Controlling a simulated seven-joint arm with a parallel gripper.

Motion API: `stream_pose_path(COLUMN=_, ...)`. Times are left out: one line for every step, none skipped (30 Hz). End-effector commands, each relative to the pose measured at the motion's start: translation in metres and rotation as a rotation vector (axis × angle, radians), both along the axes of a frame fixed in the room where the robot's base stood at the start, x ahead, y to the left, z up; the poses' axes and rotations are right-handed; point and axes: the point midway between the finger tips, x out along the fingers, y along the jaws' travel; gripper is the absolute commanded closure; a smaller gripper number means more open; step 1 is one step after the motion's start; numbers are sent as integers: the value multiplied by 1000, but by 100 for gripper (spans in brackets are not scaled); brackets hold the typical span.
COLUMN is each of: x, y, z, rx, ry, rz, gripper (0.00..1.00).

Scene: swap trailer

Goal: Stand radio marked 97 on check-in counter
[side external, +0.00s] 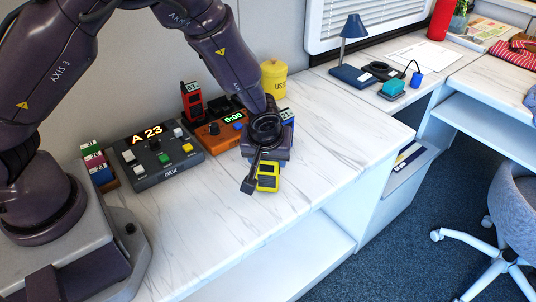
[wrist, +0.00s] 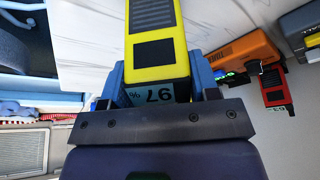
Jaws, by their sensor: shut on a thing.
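The yellow radio (wrist: 153,45) fills the middle of the wrist view, with dark panels on its face and a label reading 97 at its end near the palm. My gripper (wrist: 160,80) is shut on it, with a blue finger on each side. In the side external view the radio (side external: 268,178) shows below my gripper (side external: 266,160), over the white marbled counter (side external: 330,150) near its front edge. I cannot tell whether its lower end touches the counter. The gripper hides part of it.
An orange timer (side external: 212,136) reading 0:00 stands just left of my gripper. A grey console (side external: 150,172) showing A 23, a red radio (side external: 191,92) and a yellow canister (side external: 274,78) stand nearby. The counter is clear to the right. A lamp (side external: 354,28) stands farther right.

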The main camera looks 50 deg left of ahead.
Motion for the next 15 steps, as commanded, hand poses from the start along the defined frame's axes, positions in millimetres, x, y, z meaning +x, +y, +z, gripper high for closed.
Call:
stream_pose_path(x=0, y=0, z=1, rx=-1, ry=-2, rz=0, gripper=76)
stream_pose_path(x=0, y=0, z=1, rx=0, ry=-2, rz=1, gripper=76)
stream_pose_path(x=0, y=0, z=1, rx=0, ry=-2, rz=1, gripper=76)
stream_pose_path(x=0, y=0, z=1, rx=0, ry=-2, rz=1, gripper=76)
stream_pose_path(x=0, y=0, z=0, rx=0, ry=-1, rz=0, gripper=76)
stream_pose_path(x=0, y=0, z=-1, rx=1, ry=-1, rz=0, gripper=76)
stream_pose_path(x=0, y=0, z=-2, rx=0, ry=0, rz=0, gripper=76)
stream_pose_path(x=0, y=0, z=-3, rx=0, ry=0, rz=0, gripper=76)
stream_pose_path(x=0, y=0, z=-3, rx=1, ry=1, rz=0, gripper=40)
stream_pose_path(x=0, y=0, z=-3, rx=0, ry=0, rz=0, gripper=33)
stream_pose_path(x=0, y=0, z=-3, rx=0, ry=0, rz=0, gripper=26)
stream_pose_path(x=0, y=0, z=-3, rx=0, ry=0, rz=0, gripper=19)
stream_pose_path(x=0, y=0, z=-3, rx=0, ry=0, rz=0, gripper=19)
stream_pose_path(x=0, y=0, z=-3, rx=0, ry=0, rz=0, gripper=19)
stream_pose_path(x=0, y=0, z=-3, rx=0, ry=0, rz=0, gripper=19)
